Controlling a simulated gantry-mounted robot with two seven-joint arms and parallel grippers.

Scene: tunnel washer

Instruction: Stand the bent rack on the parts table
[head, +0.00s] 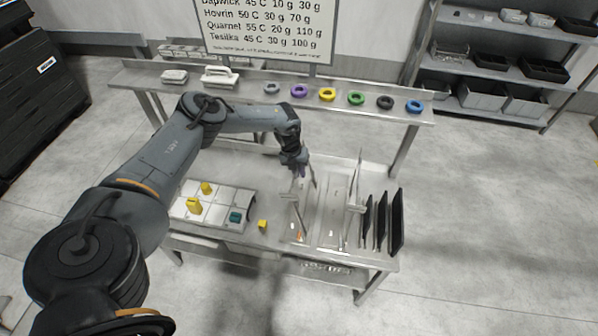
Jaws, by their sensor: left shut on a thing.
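My left gripper (298,170) is over the parts table (260,166), pointing down. It is shut on a thin pale metal rack (300,212), which stands roughly upright below the fingers. Whether this rack is bent, and whether its lower edge touches the surface under it, I cannot tell at this size. A second pale upright piece (355,205) stands to its right, across a light tray-like area (329,212). My right gripper is not in view.
Several black panels (396,222) stand at the table's right end. A pale compartment tray (221,203) with yellow and teal blocks lies left, with a yellow cube (262,224) beside it. Coloured rings, including a yellow one (327,94), line the shelf behind.

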